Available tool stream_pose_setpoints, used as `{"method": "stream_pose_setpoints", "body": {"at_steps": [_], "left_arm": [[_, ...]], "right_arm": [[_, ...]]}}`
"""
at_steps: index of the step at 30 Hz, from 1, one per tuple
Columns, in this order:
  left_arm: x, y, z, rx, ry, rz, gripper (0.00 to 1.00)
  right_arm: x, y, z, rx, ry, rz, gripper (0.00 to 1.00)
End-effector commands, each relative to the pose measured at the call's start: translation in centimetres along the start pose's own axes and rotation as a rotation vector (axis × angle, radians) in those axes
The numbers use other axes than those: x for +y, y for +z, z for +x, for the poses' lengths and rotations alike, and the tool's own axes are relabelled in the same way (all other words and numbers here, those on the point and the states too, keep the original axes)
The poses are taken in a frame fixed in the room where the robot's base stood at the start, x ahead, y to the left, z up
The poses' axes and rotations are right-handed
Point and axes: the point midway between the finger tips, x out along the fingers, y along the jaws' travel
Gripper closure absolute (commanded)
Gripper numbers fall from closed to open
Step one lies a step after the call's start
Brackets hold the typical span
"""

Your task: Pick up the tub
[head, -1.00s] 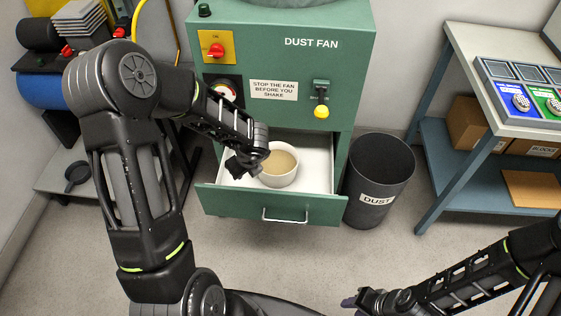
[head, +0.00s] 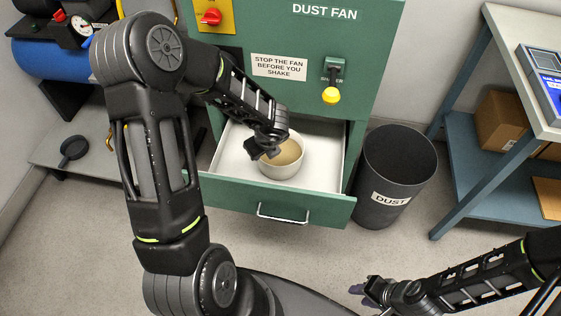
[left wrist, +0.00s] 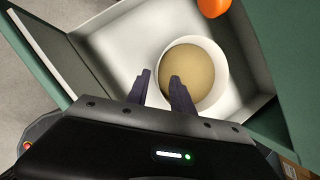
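The tub (head: 282,171) is white and round with beige contents, and stands upright in the open white-lined drawer (head: 238,165). It also shows in the left wrist view (left wrist: 222,72). My left gripper (head: 258,152) is at the tub's left rim in the head view. In the left wrist view its two dark fingers (left wrist: 158,80) are apart, one outside the rim and one overlapping the tub's contents. I cannot tell whether they touch it. My right gripper (head: 362,290) is low at the right, away from the drawer; its finger gap is not clear.
The drawer sits in the green dust fan cabinet (head: 300,35). A dark dust bin (head: 398,165) stands right of it, and a shelved table (head: 480,165) farther right. An orange object (left wrist: 213,7) lies beyond the tub. Floor in front of the drawer is clear.

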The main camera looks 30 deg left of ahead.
Motion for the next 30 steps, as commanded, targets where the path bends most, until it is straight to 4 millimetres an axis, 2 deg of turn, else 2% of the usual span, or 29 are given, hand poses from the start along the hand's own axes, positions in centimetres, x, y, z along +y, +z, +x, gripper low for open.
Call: {"method": "stream_pose_setpoints", "body": {"at_steps": [1,12,21,30], "left_arm": [[0.1,-0.3,0.6,0.000,0.000,0.000,0.72],[0.1,-0.2,0.6,0.000,0.000,0.000,0.72],[0.1,-0.2,3.1,0.001,0.001,0.000,0.72],[0.1,-0.2,3.3,0.000,0.000,0.000,0.72]], "right_arm": [[0.2,0.0,0.7,0.001,0.000,0.000,0.66],[0.2,0.0,0.5,0.001,0.000,0.000,0.66],[0.4,0.0,1.0,0.001,0.000,-0.001,0.66],[0.4,0.0,1.0,0.001,0.000,-0.001,0.66]]}}
